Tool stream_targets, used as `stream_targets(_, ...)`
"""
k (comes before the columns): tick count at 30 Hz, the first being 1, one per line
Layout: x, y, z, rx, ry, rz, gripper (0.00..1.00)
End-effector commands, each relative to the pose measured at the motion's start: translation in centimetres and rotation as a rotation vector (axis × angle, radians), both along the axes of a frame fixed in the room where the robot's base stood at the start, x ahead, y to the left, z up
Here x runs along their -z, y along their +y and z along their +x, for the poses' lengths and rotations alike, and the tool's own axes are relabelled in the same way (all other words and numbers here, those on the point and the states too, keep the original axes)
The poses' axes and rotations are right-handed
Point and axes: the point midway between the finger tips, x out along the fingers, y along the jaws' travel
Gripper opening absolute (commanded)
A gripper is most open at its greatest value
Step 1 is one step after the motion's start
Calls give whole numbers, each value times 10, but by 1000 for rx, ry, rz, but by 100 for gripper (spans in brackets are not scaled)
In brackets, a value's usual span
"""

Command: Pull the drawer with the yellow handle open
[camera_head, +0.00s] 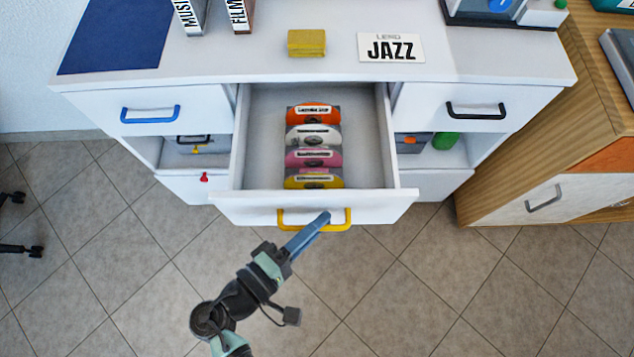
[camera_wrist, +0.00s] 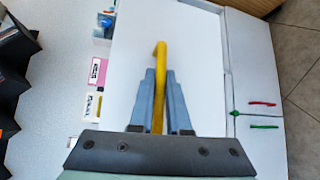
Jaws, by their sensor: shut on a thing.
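The drawer (camera_head: 370,209) with the yellow handle (camera_head: 288,220) stands pulled out of the white cabinet in the head view. Its inside shows, with a row of orange, white, pink and yellow disc cases (camera_head: 314,158). My gripper (camera_head: 325,217) is at the right part of the yellow handle, in front of the drawer. In the wrist view the yellow handle (camera_wrist: 161,62) runs between the two blue-grey fingers of my gripper (camera_wrist: 160,82), which are shut on it. The fingers hide part of the handle. The white drawer front (camera_wrist: 200,55) lies behind it.
A blue-handled drawer (camera_head: 150,113) and a black-handled drawer (camera_head: 476,111) flank it, both shut. A yellow block (camera_head: 306,43) and a JAZZ sign (camera_head: 391,48) are on the cabinet top. A wooden cabinet (camera_head: 530,140) stands at right. Tiled floor in front is clear.

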Motion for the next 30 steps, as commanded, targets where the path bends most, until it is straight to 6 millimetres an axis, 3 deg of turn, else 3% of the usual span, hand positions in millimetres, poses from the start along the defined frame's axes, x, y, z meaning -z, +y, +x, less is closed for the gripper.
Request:
stream_targets(6,-1,1,-29,-4,2,0,0)
stream_targets(12,-1,1,-42,-5,0,1,0)
stream_targets(28,0,1,-48,-4,-1,2,0)
stream_targets(29,0,1,-48,-4,-1,2,18)
stream_targets(30,0,1,-48,-4,-1,2,26)
